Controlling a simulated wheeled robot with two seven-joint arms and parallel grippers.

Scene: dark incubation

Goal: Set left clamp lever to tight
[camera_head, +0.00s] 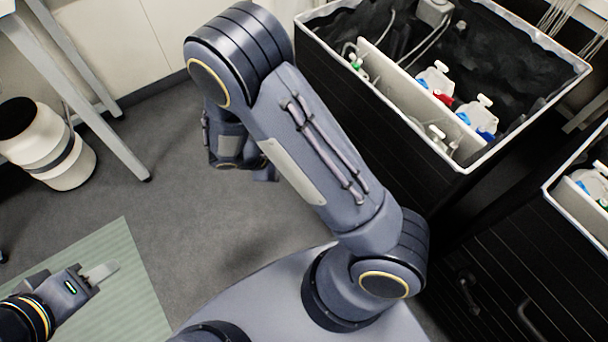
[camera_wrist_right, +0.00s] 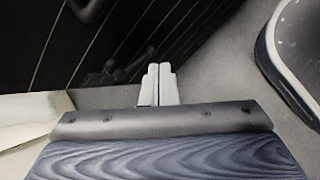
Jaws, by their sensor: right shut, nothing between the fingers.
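In the head view, an open black bin with a pale rim (camera_head: 530,30) holds a white divider panel (camera_head: 395,88) with small white T-shaped parts (camera_head: 437,72) and blue and red pieces (camera_head: 443,97) by it. I cannot tell which of these, if any, is the left clamp lever. My right gripper (camera_wrist_right: 158,84) is shut and empty in the right wrist view, in front of a black panelled side and away from the T-shaped parts. My left gripper (camera_head: 100,271) is low at the left over a pale green surface, far from the bin; its finger gap is unclear.
A second black bin (camera_head: 560,190) stands at the right edge with similar parts inside. A white cylindrical container (camera_head: 45,145) stands on the floor at left beside a grey table leg (camera_head: 110,120). Grey floor (camera_head: 190,210) is clear between. My right arm crosses the middle.

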